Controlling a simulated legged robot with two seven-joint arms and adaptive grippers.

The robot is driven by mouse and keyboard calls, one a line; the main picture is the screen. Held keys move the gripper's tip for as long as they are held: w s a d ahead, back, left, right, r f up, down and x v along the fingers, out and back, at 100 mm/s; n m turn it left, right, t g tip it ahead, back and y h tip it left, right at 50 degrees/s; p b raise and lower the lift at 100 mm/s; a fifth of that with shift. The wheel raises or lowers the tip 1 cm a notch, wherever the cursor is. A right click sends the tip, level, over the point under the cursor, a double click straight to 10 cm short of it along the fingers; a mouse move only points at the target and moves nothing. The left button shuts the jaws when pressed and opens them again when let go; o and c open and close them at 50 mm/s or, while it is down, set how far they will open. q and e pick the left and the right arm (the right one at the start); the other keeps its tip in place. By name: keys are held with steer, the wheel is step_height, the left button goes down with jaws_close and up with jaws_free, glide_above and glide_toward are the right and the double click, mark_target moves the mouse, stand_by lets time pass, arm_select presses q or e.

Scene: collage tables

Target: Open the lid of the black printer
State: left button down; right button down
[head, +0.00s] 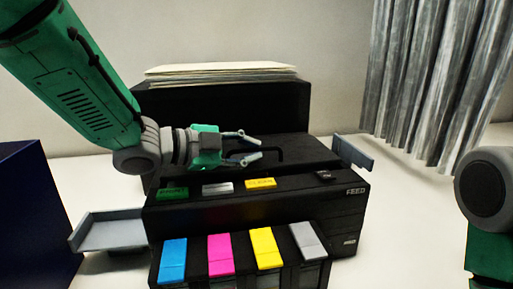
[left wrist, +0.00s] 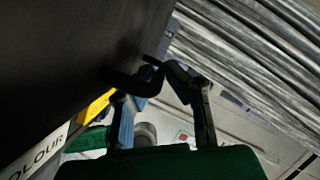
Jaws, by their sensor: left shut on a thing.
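The black printer (head: 325,215) stands on the white table, with "FEED" printed on its right front. Its black lid (head: 315,152) lies roughly flat on top, and I cannot tell whether it is slightly raised. A black bar handle (head: 277,152) stands on the lid. My left gripper (head: 256,148) reaches in from the left and is shut on this handle. In the left wrist view the handle (left wrist: 130,82) runs to the fingertips (left wrist: 160,76), beside the dark lid surface (left wrist: 75,60). My right gripper is out of view; only part of my right arm shows.
A stack of paper (head: 220,74) lies on the printer's raised back. Grey trays jut out left (head: 115,232) and right (head: 352,153). Coloured buttons and several ink cartridges (head: 220,254) line the front. A dark blue box (head: 35,215) stands left; grey curtains (head: 440,80) hang behind right.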

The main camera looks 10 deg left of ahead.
mark_target(245, 155)
arm_select(q)
steer(key=r+p, duration=0.1)
steer(key=p, duration=0.2)
steer(key=w+r+n+p, duration=0.1)
steer(key=r+p, duration=0.1)
steer(key=p, duration=0.1)
steer(key=w+a+r+n+g+p, duration=0.1)
steer(key=r+p, duration=0.1)
steer(key=p, duration=0.1)
steer(key=shift+w+a+r+n+g+p, duration=0.2)
steer(key=shift+w+r+n+g+p, duration=0.1)
steer(key=shift+w+r+n+p, duration=0.2)
steer(key=shift+w+a+r+n+g, duration=0.2)
steer(key=shift+w+r+n+g, duration=0.15)
steer(key=shift+w+r, duration=0.2)
steer(key=shift+w+a+r+n+g, duration=0.15)
steer(key=shift+w+r+n+g, duration=0.1)
steer(key=shift+w+r+n, duration=0.25)
